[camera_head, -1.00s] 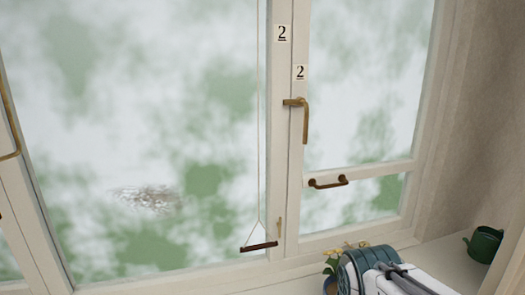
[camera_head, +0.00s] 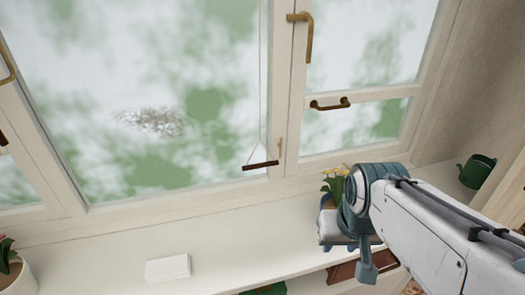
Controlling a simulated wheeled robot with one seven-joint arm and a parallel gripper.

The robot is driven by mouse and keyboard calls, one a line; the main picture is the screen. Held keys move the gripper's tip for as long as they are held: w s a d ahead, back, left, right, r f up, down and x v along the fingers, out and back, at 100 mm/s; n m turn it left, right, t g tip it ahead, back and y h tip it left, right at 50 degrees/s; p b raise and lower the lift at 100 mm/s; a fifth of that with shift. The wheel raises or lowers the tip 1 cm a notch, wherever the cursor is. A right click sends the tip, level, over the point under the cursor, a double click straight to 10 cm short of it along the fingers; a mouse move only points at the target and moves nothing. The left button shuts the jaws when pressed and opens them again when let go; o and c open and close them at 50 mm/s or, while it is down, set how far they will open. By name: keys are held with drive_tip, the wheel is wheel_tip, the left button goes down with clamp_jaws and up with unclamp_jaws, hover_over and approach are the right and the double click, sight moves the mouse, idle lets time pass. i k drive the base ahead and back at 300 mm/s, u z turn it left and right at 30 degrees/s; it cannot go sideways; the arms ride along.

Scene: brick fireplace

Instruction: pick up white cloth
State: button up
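A small white block-like thing (camera_head: 168,269), which looks like the white cloth folded flat, lies on the pale sill at the lower left of the head view. My gripper (camera_head: 367,268) hangs at the end of my white and teal arm, low on the right. It is well to the right of the white cloth and apart from it. Only part of the gripper shows, so its opening is unclear. Nothing visible hangs from it.
The window frame (camera_head: 289,75) with brass handles rises behind the sill (camera_head: 225,235). Yellow flowers (camera_head: 336,182) in a blue pot stand behind my arm. A green teapot (camera_head: 477,171) is at the right, a potted plant (camera_head: 12,270) at the left. The sill between cloth and arm is clear.

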sight(172, 268)
drive_tip(key=u, duration=1.65)
